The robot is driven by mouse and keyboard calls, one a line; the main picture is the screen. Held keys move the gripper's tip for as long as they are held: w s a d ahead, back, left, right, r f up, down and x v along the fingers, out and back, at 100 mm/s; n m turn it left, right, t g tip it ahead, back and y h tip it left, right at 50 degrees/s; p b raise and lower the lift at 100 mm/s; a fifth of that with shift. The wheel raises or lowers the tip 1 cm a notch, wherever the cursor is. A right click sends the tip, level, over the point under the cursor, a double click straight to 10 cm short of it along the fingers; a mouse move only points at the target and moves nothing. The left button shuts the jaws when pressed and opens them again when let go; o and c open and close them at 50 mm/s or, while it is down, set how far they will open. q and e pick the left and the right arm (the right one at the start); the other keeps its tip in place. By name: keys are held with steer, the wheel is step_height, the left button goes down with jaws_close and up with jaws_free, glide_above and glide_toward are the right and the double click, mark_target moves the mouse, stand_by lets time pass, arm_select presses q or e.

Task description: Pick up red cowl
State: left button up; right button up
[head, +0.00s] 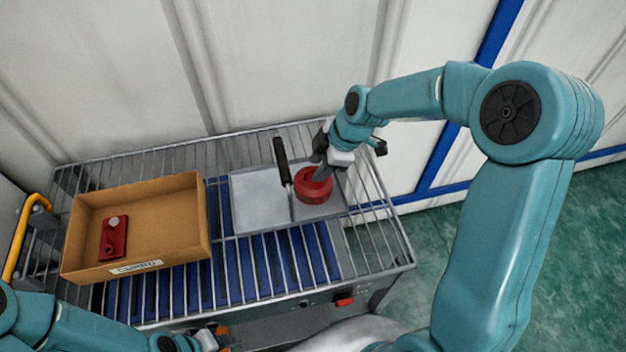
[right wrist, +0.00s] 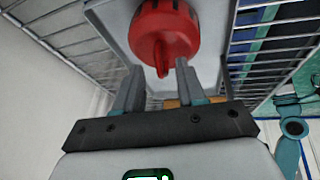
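The red cowl (head: 314,185), round and squat, sits on the right part of a grey plate (head: 258,198) on the wire-topped cart. My right gripper (head: 321,165) is above the cowl's far side and partly hides it. In the right wrist view the cowl (right wrist: 165,32) lies just beyond the fingertips, its narrow end pointing toward the gap. The right gripper's fingers (right wrist: 158,88) are apart with nothing between them. My left gripper (head: 214,337) is low at the picture's bottom edge, away from the cowl; its fingers are too unclear to judge.
A cardboard box (head: 190,222) at the left of the cart holds a dark red part (head: 114,238). A black handle (head: 281,160) rises beside the cowl on its left. Wire rails (head: 385,215) edge the cart. A white wall stands close behind.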

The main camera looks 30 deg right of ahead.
steer(key=shift+s, duration=0.15)
steer(key=shift+c, duration=1)
jaws_close()
